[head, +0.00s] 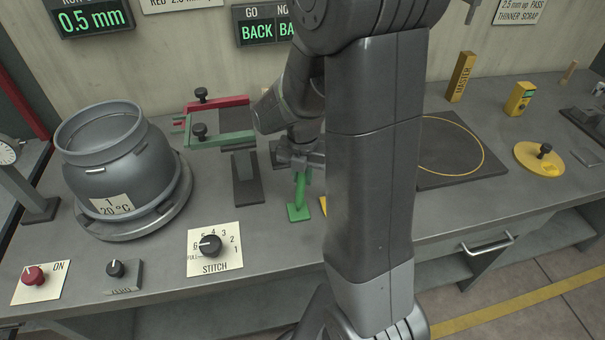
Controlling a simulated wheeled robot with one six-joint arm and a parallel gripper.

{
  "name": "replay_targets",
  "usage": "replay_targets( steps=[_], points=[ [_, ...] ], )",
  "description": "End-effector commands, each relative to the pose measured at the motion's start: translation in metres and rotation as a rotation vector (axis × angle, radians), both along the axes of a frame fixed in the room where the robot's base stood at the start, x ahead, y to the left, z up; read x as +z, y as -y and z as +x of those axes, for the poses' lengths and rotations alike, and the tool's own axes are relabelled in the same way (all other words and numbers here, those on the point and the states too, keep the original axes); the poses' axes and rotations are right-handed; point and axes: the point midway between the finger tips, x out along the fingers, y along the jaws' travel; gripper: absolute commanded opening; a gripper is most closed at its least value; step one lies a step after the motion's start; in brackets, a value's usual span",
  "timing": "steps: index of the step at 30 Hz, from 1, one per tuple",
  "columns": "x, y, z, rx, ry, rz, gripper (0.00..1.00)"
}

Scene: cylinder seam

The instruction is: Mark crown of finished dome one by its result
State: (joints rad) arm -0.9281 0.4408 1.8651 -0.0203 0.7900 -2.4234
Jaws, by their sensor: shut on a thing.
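A grey rounded vessel (118,160) with a raised ring at its top and a label reading "1 20 °C" sits on a round grey plate (160,218) at the left of the bench. My gripper (301,162) is right of it, near the middle of the bench, shut on a green stamp-like tool (300,192). The tool is upright with a square green foot; I cannot tell whether the foot touches the bench. A yellow piece (323,205) beside it is mostly hidden behind my arm.
Red (217,103) and green (222,139) C-shaped gauges with black knobs stand behind a dark block (248,185). A stitch dial (210,244) lies in front. A dark mat (455,178) with a yellow ring and a yellow disc (539,160) are at right. My arm hides the bench's middle.

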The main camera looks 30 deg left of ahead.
Motion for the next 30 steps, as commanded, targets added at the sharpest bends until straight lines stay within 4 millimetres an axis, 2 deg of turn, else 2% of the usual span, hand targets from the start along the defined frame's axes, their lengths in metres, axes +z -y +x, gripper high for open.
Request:
replay_targets(
  steps=[14, 30],
  points=[
    [-0.001, 0.001, -0.001, 0.0, -0.003, -0.002, 0.0],
    [0.042, 0.0, 0.0, 0.0, 0.0, 0.0, 0.0]
  ],
)
